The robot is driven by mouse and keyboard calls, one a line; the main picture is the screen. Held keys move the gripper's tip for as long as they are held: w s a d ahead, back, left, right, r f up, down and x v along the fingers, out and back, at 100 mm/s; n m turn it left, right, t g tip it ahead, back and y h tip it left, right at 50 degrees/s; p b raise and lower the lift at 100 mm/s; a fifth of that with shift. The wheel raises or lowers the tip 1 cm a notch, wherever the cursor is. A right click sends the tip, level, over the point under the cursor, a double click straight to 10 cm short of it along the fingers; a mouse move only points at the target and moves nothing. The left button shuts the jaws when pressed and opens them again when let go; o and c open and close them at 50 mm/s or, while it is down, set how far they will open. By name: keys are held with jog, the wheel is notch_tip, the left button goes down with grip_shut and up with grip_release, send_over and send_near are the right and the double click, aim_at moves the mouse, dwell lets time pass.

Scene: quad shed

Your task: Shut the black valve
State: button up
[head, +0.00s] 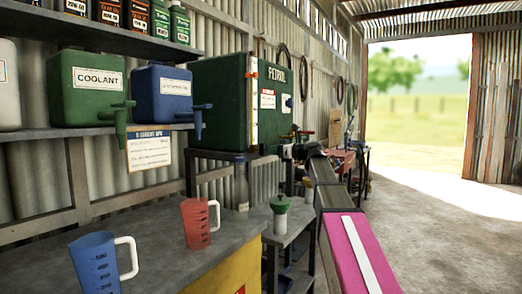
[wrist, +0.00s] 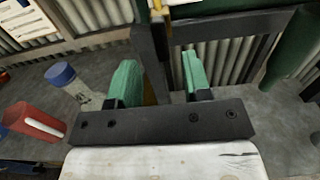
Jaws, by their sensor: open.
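A small black fitting (head: 297,133), which looks like the black valve, sits low at the right end of the green petrol tank (head: 220,98) in the head view. My gripper (head: 287,151) is just below it, partly hidden by my arm; I cannot tell whether they touch. In the wrist view my gripper (wrist: 160,80) shows two green fingers spread apart with nothing held between them.
A dark metal stand (wrist: 150,60) is close beyond the fingers. A red jug (head: 200,222), a blue jug (head: 97,262) and a clear bottle (head: 241,182) stand at left. A green-topped container (head: 280,210) is on the low table. Open floor (head: 435,225) lies to the right.

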aim_at(262, 148)
jog(key=x, duration=0.7)
jog(key=shift+c, duration=0.3)
grip_shut()
